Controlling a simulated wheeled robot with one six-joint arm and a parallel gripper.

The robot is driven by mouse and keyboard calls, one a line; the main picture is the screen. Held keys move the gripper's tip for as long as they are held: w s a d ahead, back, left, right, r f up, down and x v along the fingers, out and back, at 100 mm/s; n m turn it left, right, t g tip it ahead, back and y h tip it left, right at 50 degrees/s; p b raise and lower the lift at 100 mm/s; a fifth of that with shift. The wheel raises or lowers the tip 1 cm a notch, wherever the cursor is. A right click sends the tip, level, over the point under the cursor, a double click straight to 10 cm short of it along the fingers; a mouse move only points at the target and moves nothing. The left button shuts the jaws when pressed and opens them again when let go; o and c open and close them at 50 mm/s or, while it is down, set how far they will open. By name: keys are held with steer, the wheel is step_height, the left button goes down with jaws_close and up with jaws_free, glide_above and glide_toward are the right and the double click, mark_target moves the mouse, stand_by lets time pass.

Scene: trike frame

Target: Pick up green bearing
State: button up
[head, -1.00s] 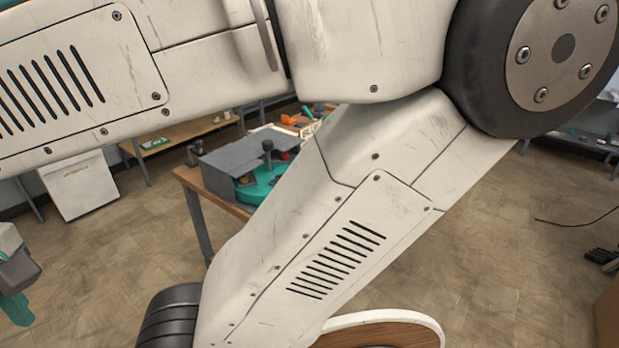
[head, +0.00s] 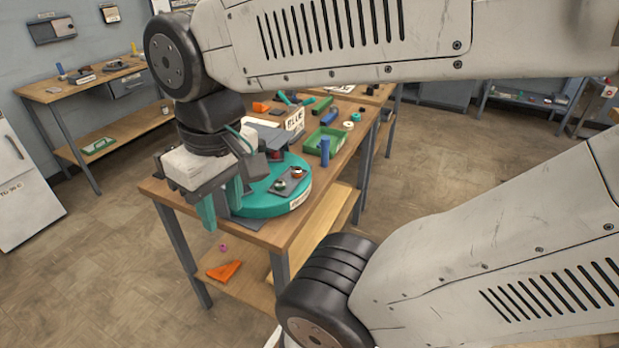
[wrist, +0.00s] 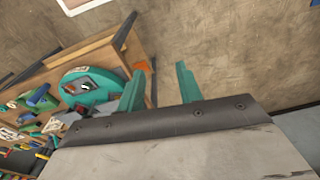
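A round teal turntable (head: 295,200) stands on the near end of the wooden workbench. A grey plate on it bears a small green ring-shaped part (head: 279,185), which looks like the green bearing, and a reddish part (head: 298,173) beside it. My gripper (head: 222,212) hangs left of the turntable, near the bench's left edge, apart from the ring. Its two teal fingers are spread with nothing between them.
An orange piece (head: 224,271) lies on the lower shelf. The floor right of the bench is clear.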

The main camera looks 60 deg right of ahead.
steer(key=w+d+f+m+g+y, duration=0.2)
steer(key=w+d+f+m+y, duration=0.15)
steer(key=w+d+m, duration=0.35)
steer(key=m+t+y, duration=0.4)
steer(key=m+t, duration=0.7)
steer(key=m, duration=1)
glide_toward(284, 182)
steer(key=w, duration=0.1)
steer(key=x, duration=0.8)
steer(key=shift+s+a+f, duration=0.15)
steer(key=shift+s+f, duration=0.05)
steer(key=shift+s, duration=0.05)
steer(key=c, duration=0.6)
steer(key=shift+c, duration=0.2)
